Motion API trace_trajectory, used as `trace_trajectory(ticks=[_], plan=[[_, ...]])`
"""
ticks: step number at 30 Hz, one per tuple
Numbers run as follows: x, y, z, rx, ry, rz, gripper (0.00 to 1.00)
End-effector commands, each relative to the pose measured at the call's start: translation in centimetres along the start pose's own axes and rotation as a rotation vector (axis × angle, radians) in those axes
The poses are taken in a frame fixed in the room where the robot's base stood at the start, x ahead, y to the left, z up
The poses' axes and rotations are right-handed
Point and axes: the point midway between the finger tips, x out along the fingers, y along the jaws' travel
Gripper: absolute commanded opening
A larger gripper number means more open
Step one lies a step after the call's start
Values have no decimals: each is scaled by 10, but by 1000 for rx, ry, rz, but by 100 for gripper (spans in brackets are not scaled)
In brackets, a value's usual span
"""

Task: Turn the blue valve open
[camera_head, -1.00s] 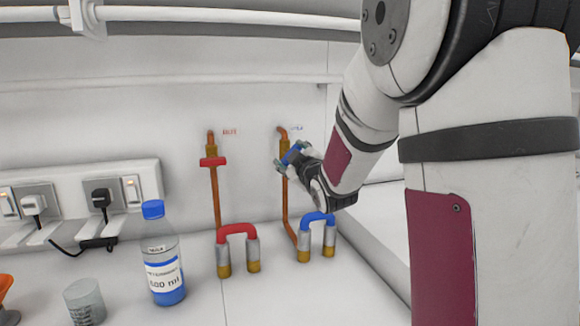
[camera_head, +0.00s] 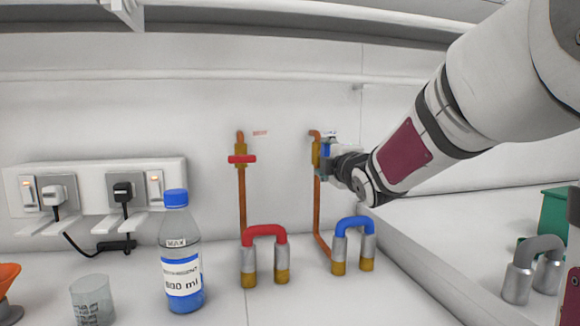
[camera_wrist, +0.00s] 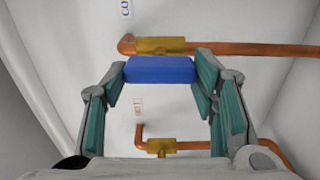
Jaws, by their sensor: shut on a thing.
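The blue valve handle (camera_head: 326,149) is on the brass body (camera_head: 316,155) of the right copper pipe on the back wall. It looks upright, along the pipe. My gripper (camera_head: 332,160) reaches it from the right. In the wrist view the blue handle (camera_wrist: 160,69) lies between the teal pads of my gripper (camera_wrist: 160,85), which is shut on it by its two ends. There the handle runs parallel to the pipe behind it. Part of the handle is hidden by the fingers in the head view.
A red valve (camera_head: 242,159) sits crosswise on the left pipe. Below are a red-topped tap (camera_head: 265,232) and a blue-topped tap (camera_head: 353,224). A blue-capped bottle (camera_head: 181,265), a beaker (camera_head: 92,300) and wall sockets (camera_head: 95,195) stand left. A grey tap (camera_head: 533,265) is at right.

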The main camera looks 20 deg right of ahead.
Motion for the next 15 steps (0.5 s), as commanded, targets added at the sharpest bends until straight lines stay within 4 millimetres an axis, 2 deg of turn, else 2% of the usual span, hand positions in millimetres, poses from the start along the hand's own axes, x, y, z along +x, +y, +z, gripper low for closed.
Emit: trace_trajectory(ticks=[15], plan=[[0, -1, -1, -38, 3, -2, 25]])
